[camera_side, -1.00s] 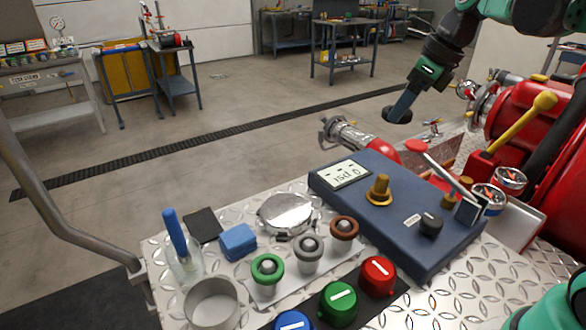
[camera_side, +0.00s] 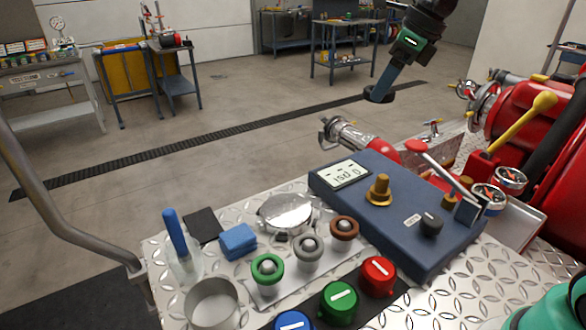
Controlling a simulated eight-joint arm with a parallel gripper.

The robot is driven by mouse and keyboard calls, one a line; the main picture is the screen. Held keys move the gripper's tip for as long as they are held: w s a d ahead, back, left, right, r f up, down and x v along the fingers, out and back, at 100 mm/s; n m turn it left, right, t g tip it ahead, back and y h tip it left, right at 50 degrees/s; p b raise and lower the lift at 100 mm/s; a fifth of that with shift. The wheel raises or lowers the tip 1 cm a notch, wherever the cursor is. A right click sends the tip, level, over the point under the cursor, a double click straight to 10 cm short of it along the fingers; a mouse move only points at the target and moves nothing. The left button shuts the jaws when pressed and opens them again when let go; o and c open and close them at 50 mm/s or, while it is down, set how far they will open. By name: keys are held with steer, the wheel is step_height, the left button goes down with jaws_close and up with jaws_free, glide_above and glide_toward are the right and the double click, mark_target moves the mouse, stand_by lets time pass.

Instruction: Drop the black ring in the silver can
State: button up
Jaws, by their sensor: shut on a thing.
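The black ring (camera_side: 379,94) is at the tip of my gripper (camera_side: 381,88), which is shut on it. My gripper holds it high, beyond the far edge of the bumper plate and above the blue panel in the picture. The silver can (camera_side: 213,303) stands open and upright at the front left of the diamond plate. The ring is well apart from the can, up and to its right. The can's lower part is cut off by the picture's bottom edge.
Left of centre are a brush in a glass jar (camera_side: 183,250), a blue sponge (camera_side: 238,242) and a silver cap (camera_side: 286,213). Green, grey and brown rings sit on pegs (camera_side: 308,252). A blue panel (camera_side: 400,215) with a brass post (camera_side: 379,190) and a raised lever stands right.

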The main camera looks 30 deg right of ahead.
steer(key=a+f+n+g+y, duration=0.1)
steer(key=a+f+n, duration=0.35)
steer(key=a, duration=0.75)
steer(key=a+f+n+g+y, duration=0.1)
steer(key=a+f+n, duration=0.4)
steer(key=a, duration=0.7)
steer(key=shift+n+g, duration=0.65)
steer(key=shift+g, duration=0.05)
steer(key=shift+s+a+f, duration=0.6)
steer(key=shift+a+f, duration=0.7)
steer(key=shift+f, duration=0.35)
steer(key=shift+s+a+f, duration=0.65)
steer(key=shift+a+f, duration=0.7)
steer(key=shift+f, duration=0.3)
steer(key=shift+s+a+f, duration=0.6)
steer(key=shift+a+f, duration=0.7)
steer(key=shift+f, duration=0.35)
steer(key=shift+f, duration=0.2)
steer(key=o, duration=1)
steer(key=shift+o, duration=0.3)
steer(key=shift+r, duration=0.1)
